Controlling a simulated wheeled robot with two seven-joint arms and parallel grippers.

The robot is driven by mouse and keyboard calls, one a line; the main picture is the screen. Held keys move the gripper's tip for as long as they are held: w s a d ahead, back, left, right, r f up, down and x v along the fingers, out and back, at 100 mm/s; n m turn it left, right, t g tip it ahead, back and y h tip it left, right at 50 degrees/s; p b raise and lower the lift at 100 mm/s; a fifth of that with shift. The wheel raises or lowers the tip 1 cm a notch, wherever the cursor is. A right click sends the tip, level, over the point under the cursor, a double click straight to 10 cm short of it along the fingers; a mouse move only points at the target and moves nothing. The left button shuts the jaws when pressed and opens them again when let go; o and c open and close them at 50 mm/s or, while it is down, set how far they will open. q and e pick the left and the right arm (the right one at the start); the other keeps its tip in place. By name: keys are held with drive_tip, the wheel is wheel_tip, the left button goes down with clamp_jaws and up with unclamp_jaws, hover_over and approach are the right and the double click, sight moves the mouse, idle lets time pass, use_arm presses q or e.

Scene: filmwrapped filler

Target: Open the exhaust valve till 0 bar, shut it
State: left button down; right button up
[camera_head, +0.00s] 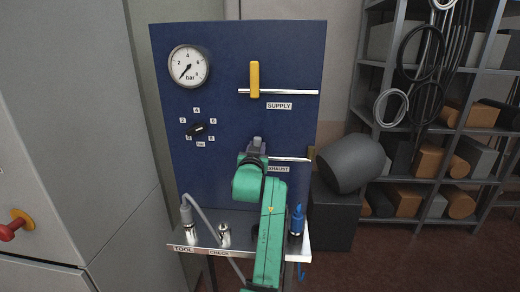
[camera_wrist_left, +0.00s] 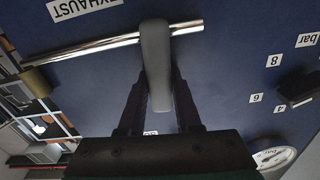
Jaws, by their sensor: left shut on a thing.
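The exhaust valve has a grey lever handle (camera_wrist_left: 155,50) on a thin metal pipe (camera_wrist_left: 100,45), beside the EXHAUST label (camera_wrist_left: 85,8). In the left wrist view the handle stands roughly crosswise to the pipe. My left gripper (camera_wrist_left: 160,82) is shut on this handle, one finger on each side. In the head view the left gripper (camera_head: 256,151) and green arm partly hide the valve and its label. The pressure gauge (camera_head: 188,66) is at the panel's upper left; its needle points to the lower left, near the low end. My right gripper is not in view.
The blue panel (camera_head: 225,60) also carries a yellow supply handle (camera_head: 254,79), crosswise to its pipe, and a black regulator knob (camera_head: 198,129). A narrow shelf (camera_head: 207,243) below holds fittings and a blue tool (camera_head: 297,219). A dark cylinder (camera_head: 350,163) stands at right.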

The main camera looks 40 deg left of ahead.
use_arm(q)
drive_tip(key=shift+s+a+f+n, duration=0.1)
drive_tip(key=shift+a+n, duration=0.1)
drive_tip(key=shift+n, duration=0.3)
drive_tip(key=c, duration=0.6)
unclamp_jaws()
